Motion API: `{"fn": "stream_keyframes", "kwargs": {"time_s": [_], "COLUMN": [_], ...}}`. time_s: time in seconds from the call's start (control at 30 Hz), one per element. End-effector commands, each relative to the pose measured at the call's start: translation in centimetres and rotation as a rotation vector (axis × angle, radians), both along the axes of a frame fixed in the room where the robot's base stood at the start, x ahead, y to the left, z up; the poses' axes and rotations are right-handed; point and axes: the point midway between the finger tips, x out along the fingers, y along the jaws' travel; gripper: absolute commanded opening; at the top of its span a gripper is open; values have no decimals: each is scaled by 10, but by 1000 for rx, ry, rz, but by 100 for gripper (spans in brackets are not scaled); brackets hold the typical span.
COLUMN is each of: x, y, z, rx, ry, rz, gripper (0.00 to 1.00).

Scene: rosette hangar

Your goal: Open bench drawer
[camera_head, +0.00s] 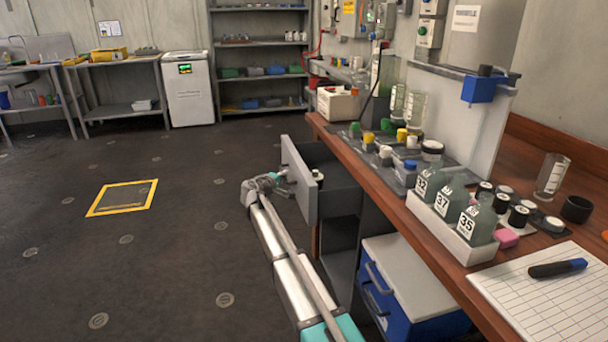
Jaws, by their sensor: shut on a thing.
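The bench drawer (338,198) stands out from under the wooden bench top, with its grey front panel (298,182) clear of the bench. My gripper (278,180) is at the outer face of the front panel, shut on the drawer handle. The handle itself is mostly hidden by my gripper, and its exact shape cannot be told.
The bench top (408,222) carries a white rack (452,232) of numbered bottles, several jars and a marker (557,268). A blue box with a pale lid (405,295) stands under the bench, right of my arm. The floor to the left is open, with a yellow-framed hatch (122,198).

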Motion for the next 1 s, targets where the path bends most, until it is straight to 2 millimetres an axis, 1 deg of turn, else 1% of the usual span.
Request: {"fn": "stream_keyframes", "kwargs": {"time_s": [0.03,0.1,0.4,0.5,0.6,0.7,0.83,1.0], "x": [-2,-5,-17,-21,-23,-26,-27,-28], "y": [15,33,110,131,148,161,170,174], "z": [-1,-1,-1,0,0,0,0,0], "rx": [2,3,1,1,1,1,1,1], "ry": [1,1,1,0,0,0,1,0], "rz": [2,-1,-6,-6,-7,-8,-9,-9], "gripper": [0,0,0,0,0,0,0,0]}}
